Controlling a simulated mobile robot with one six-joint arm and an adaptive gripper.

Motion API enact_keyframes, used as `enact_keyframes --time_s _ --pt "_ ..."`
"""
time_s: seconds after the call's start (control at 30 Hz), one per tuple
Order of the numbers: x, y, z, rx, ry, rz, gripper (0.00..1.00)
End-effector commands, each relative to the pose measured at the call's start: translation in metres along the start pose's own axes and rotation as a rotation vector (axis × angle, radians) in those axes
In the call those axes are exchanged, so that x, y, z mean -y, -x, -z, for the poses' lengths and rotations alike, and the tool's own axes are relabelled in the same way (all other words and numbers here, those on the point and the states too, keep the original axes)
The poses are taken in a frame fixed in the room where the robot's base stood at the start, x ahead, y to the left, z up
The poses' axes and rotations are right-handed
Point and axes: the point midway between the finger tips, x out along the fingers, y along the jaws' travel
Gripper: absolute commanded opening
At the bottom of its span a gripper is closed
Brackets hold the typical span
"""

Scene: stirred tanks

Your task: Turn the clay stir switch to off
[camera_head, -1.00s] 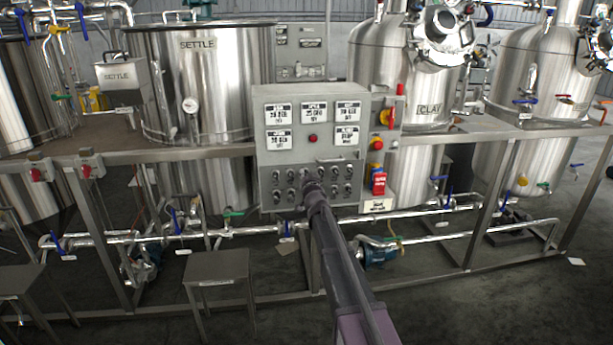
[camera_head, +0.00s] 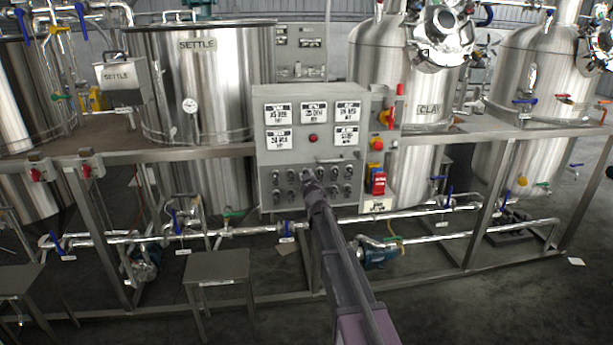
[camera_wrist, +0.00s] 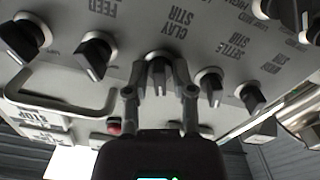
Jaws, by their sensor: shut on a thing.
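The clay stir switch (camera_wrist: 159,66) is a black knob with a pale collar, at the middle of the wrist view beside the printed CLAY STIR label (camera_wrist: 180,24). My gripper (camera_wrist: 160,84) is shut on this knob, one finger on each side. The knob's handle stands roughly upright in the wrist picture; its position marks cannot be read. In the head view my gripper (camera_head: 308,180) is at the lower knob rows of the grey control panel (camera_head: 263,150) and hides the switch there.
Neighbouring knobs stand close on both sides, the settle stir knob (camera_wrist: 210,84) and the feed knob (camera_wrist: 95,55). A bar handle (camera_wrist: 60,108) sticks out from the panel. A red button (camera_wrist: 114,127) and a red and yellow switch (camera_head: 384,118) are nearby.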

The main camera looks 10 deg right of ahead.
Motion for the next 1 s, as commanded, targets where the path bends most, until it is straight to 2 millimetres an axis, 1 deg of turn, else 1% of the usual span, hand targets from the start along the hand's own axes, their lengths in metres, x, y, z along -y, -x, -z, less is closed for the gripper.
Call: enact_keyframes --time_s 0.1,0.3,0.77,0.8,0.83,0.87,1.0 --pt "-0.0002 -0.0009 0.0002 -0.001 0.066 0.000 0.00" --pt "0.0000 -0.0009 0.0003 -0.001 0.133 0.000 0.00" --pt "0.0003 -0.0010 0.0004 -0.001 0.151 0.000 0.00" --pt "0.0004 -0.0010 0.0004 -0.001 0.151 0.000 0.38" --pt "0.0003 -0.0010 0.0004 -0.001 0.151 0.000 0.47" --pt "0.0004 -0.0010 0.0004 -0.001 0.151 0.000 0.49" --pt "0.0005 -0.0007 0.0004 -0.001 0.150 0.001 0.49"
